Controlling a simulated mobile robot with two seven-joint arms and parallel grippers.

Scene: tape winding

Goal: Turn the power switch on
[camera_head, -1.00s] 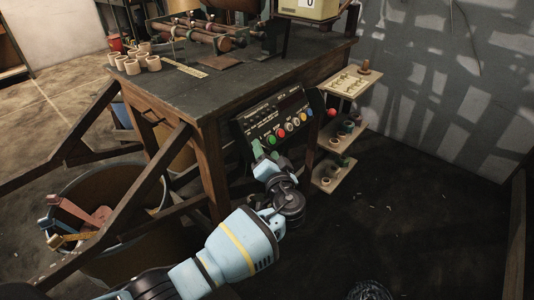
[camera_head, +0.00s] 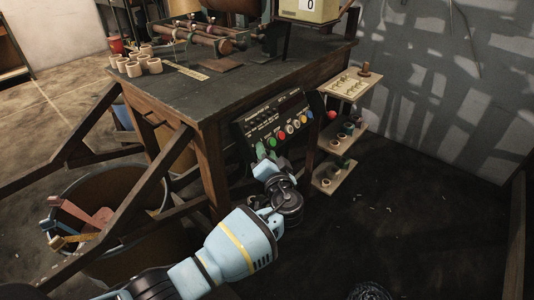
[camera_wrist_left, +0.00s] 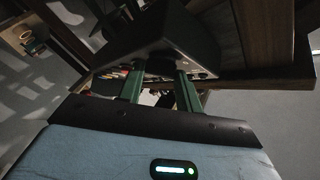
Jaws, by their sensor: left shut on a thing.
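The black control panel (camera_head: 245,127) hangs at the front right corner of the workbench, with a row of coloured buttons (camera_head: 289,129) along its lower part. My left gripper (camera_head: 262,150) is at the panel's lower left, beside the green button. Its green fingers (camera_wrist_left: 159,84) reach to the panel box (camera_wrist_left: 165,35) in the left wrist view. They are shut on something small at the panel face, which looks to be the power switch. The switch itself is hidden by the fingers, so its position cannot be told. My right gripper is not in view.
The workbench (camera_head: 190,95) carries several pale rings (camera_head: 133,67) and a winding machine (camera_head: 205,40). A small tiered shelf (camera_head: 345,125) stands just right of the panel. A bin (camera_head: 100,185) with tools and wooden braces is at the left. The floor at front right is mostly clear.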

